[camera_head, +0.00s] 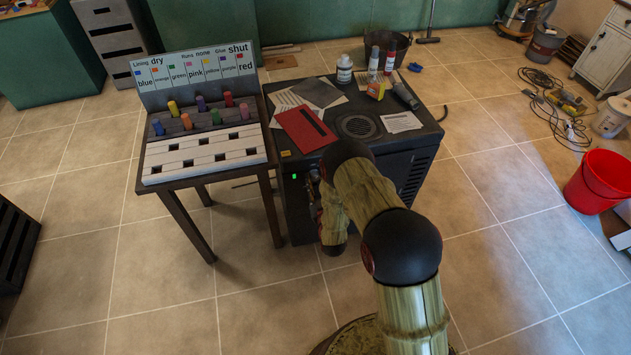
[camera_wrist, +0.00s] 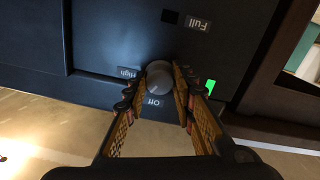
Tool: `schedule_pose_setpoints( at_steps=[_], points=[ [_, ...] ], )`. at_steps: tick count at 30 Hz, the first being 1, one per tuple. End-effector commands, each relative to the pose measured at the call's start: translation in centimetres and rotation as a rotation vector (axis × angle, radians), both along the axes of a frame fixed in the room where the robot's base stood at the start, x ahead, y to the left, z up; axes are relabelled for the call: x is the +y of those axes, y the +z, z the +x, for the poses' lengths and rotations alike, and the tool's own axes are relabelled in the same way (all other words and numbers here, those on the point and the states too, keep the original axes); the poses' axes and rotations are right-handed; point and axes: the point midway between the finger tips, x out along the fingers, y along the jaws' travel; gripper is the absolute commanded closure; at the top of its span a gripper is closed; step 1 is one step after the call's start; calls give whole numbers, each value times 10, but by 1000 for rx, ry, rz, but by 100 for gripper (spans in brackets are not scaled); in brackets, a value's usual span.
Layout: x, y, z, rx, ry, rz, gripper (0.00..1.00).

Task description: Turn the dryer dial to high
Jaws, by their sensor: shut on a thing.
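The dryer (camera_head: 365,125) is a dark box-shaped cabinet beside the wooden stand. Its dial, a round grey knob (camera_wrist: 157,75), shows in the wrist view on the dark front panel. The label High (camera_wrist: 127,72) is just left of the knob, Off (camera_wrist: 154,102) just below it, and Full (camera_wrist: 198,23) up and to the right; the lettering appears upside down. My gripper (camera_wrist: 155,88) has its fingers on either side of the knob and is shut on it. I cannot make out a pointer on the knob. In the head view my arm hides much of the dryer front.
A green light (camera_wrist: 210,86) glows right of the knob. The wooden stand (camera_head: 172,205) with coloured pegs is close on the left. A red bucket (camera_head: 597,182) stands far right; the floor between is open.

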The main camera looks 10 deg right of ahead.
Motion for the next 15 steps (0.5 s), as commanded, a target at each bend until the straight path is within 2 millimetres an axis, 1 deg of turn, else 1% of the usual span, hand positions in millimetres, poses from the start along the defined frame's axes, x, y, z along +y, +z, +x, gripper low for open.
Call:
schedule_pose_setpoints(
  at_steps=[15],
  points=[
    [0, 0, 0, 1, 0, 486, 100]
  ],
)
